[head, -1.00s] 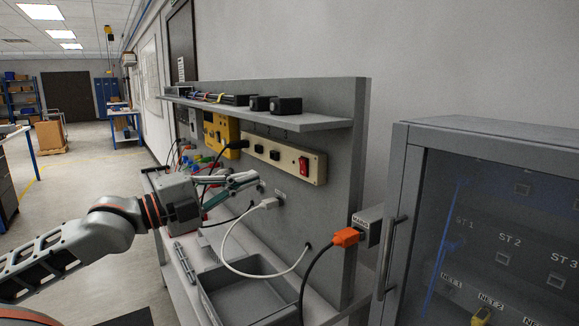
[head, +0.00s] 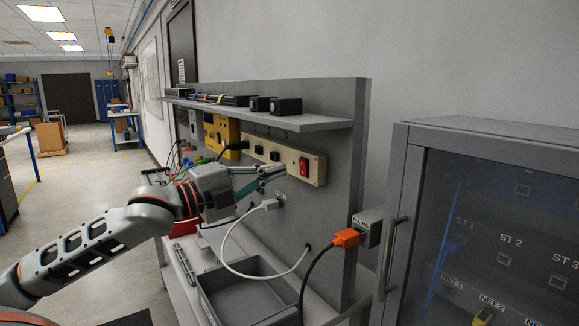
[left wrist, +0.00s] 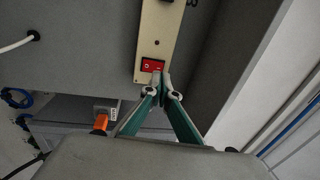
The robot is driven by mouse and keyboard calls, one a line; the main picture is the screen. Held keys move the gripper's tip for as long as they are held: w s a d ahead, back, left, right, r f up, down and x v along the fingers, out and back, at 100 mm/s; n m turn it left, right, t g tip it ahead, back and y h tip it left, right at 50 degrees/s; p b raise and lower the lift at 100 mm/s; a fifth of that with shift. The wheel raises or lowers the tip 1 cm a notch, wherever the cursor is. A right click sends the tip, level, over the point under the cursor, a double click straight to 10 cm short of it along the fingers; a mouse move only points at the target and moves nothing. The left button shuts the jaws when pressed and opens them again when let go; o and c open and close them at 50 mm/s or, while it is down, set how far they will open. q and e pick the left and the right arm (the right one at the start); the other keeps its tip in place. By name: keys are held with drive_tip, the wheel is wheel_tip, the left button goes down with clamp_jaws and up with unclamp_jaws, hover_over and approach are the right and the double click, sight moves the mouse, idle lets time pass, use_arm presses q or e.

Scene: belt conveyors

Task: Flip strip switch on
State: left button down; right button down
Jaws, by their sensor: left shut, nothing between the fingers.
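The beige power strip (head: 264,153) is mounted on the grey back panel, below the shelf. Its red rocker switch (head: 304,167) is at the strip's right end. In the left wrist view the red switch (left wrist: 153,66) sits just beyond the fingertips. My left gripper (head: 283,172) is shut and empty, pointing right toward the switch and a little left of it in the head view. In the left wrist view its fingertips (left wrist: 161,78) meet close to the switch's lower edge; I cannot tell whether they touch it. My right gripper is not in view.
A white plug (head: 268,204) with a white cable hangs below the strip. An orange plug (head: 346,238) sits in the mains box (head: 367,228) at right. A grey tray (head: 245,284) lies on the bench. A grey cabinet (head: 405,180) stands at the right.

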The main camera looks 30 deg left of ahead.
sight(301, 161)
use_arm(q)
drive_tip(key=shift+p+x, duration=0.55)
drive_tip(key=shift+x, duration=0.85)
drive_tip(key=shift+w+d+r, duration=0.1)
drive_tip(key=shift+w+d, duration=0.1)
drive_tip(key=shift+w, duration=0.3)
drive_tip(key=shift+w+d, duration=0.1)
drive_tip(key=shift+w+r+p, duration=0.2)
drive_tip(key=shift+r+p, duration=0.1)
drive_tip(key=shift+p, duration=0.5)
drive_tip(key=shift+w+d+f, duration=0.1)
drive_tip(key=shift+w+f, duration=0.05)
